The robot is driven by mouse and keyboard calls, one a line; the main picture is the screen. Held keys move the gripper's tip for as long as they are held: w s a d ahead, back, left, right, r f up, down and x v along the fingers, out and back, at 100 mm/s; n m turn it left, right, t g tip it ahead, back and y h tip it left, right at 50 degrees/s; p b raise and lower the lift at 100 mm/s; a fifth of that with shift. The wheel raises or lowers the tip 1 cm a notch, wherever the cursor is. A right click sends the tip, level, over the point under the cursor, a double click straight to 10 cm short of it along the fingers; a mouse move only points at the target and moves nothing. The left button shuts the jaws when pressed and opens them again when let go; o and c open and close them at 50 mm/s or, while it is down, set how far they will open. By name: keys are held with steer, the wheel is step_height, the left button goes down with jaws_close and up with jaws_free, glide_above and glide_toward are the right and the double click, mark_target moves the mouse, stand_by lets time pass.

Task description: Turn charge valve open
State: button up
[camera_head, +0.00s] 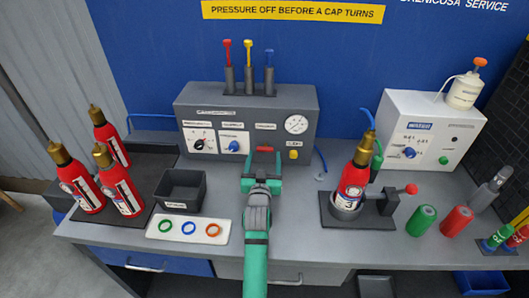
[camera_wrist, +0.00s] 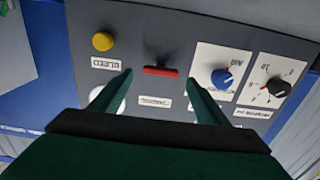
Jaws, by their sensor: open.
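A grey charging panel (camera_head: 230,106) stands at the back of the bench. A red bar handle (camera_head: 264,149) sits on its front, to the right of a blue knob (camera_head: 234,146); I take it to be the charge valve. In the wrist view the handle (camera_wrist: 161,71) lies level across the picture. A label below it is too small to read surely. My gripper (camera_head: 263,158) is open in front of the panel. In the wrist view its fingertips (camera_wrist: 159,79) are on either side of the handle, with a gap at each end. Contact does not show.
A gauge (camera_head: 296,124) and a yellow button (camera_head: 293,154) are right of the handle. A black knob (camera_head: 199,144) is at left. An extinguisher (camera_head: 354,180) stands in a holder at right; several stand at left. A black bin (camera_head: 181,189) is nearer.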

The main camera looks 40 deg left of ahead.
mark_target(265, 150)
steer(key=shift+x, duration=1.8)
steer(key=shift+c, duration=0.6)
steer(key=c, duration=0.9)
